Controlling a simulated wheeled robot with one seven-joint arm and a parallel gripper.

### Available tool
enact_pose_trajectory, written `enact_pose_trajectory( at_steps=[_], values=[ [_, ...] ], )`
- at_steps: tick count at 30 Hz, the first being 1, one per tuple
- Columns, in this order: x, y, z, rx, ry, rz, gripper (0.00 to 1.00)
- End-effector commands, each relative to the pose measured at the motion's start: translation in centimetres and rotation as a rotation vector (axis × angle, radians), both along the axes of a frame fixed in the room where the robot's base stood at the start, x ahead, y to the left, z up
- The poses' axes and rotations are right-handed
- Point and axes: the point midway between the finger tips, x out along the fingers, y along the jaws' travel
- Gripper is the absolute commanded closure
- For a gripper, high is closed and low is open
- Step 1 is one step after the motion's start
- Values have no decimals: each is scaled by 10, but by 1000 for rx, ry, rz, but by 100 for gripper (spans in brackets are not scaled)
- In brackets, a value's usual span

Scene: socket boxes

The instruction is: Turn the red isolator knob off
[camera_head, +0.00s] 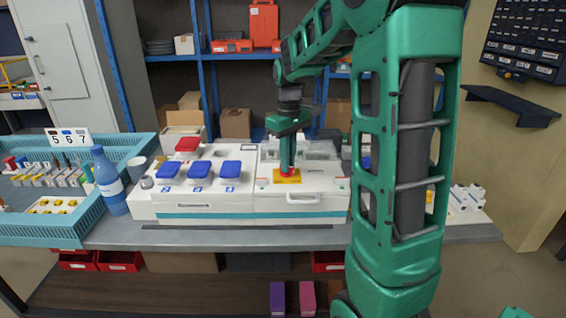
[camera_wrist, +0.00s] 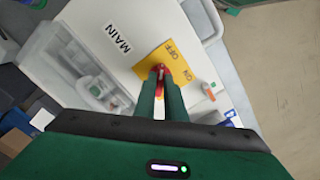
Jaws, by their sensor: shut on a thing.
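The red isolator knob (camera_wrist: 163,73) sits on a yellow plate (camera_wrist: 178,57) marked OFF and ON, beside the word MAIN in the wrist view. In the head view the knob (camera_head: 288,171) and its yellow plate (camera_head: 287,180) are on the right part of the white socket box (camera_head: 243,206). My gripper (camera_head: 287,168) points straight down over the plate. In the wrist view my gripper's fingers (camera_wrist: 160,85) are shut on the knob, one on each side, and hide part of it. I cannot tell exactly which mark the knob points at.
Blue socket lids (camera_head: 199,169) and a red lid (camera_head: 188,145) are on the box's left part. A blue bottle (camera_head: 109,182) stands left of it, next to a teal crate (camera_head: 90,219). Clear covers (camera_head: 320,150) stand behind my gripper. The bench's front strip is clear.

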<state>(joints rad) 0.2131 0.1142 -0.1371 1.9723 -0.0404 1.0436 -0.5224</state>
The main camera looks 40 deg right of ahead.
Motion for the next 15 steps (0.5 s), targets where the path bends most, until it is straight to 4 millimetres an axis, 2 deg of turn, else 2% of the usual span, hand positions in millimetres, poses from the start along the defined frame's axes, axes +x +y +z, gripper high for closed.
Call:
enact_pose_trajectory(
  at_steps=[6, 7, 9, 15],
  values=[
    [2, 0, 1, -1, -5, 3, 100],
    [2, 0, 1, -1, -5, 2, 83],
    [1, 0, 1, -1, -4, 2, 71],
    [0, 0, 0, -1, -2, -1, 71]
  ],
)
